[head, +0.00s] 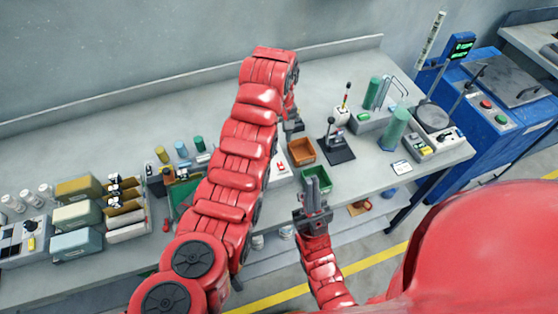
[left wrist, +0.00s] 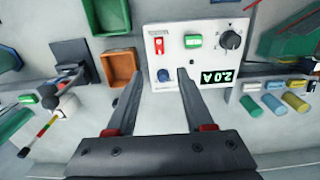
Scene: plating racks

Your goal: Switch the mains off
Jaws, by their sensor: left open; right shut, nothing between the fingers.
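In the left wrist view a white control box (left wrist: 205,70) carries a red switch (left wrist: 159,46), a green button (left wrist: 193,41), a black knob (left wrist: 230,39), a blue knob (left wrist: 164,75) and a display (left wrist: 217,77) reading 2.0 A. In the head view most of the box (head: 283,172) is hidden by my left arm. My left gripper (head: 293,125) is open and empty; in the wrist view its fingertips (left wrist: 160,77) point at the box's lower part, one on each side of the blue knob. My right gripper (head: 314,184) is shut and empty, near the bench's front edge.
An orange bin (head: 301,151) and a green bin (head: 318,178) stand right of the box. A black lever stand (head: 337,150) and green cylinders are farther right. Boxes and bottles crowd the left bench. The back strip of the bench (head: 330,75) is clear.

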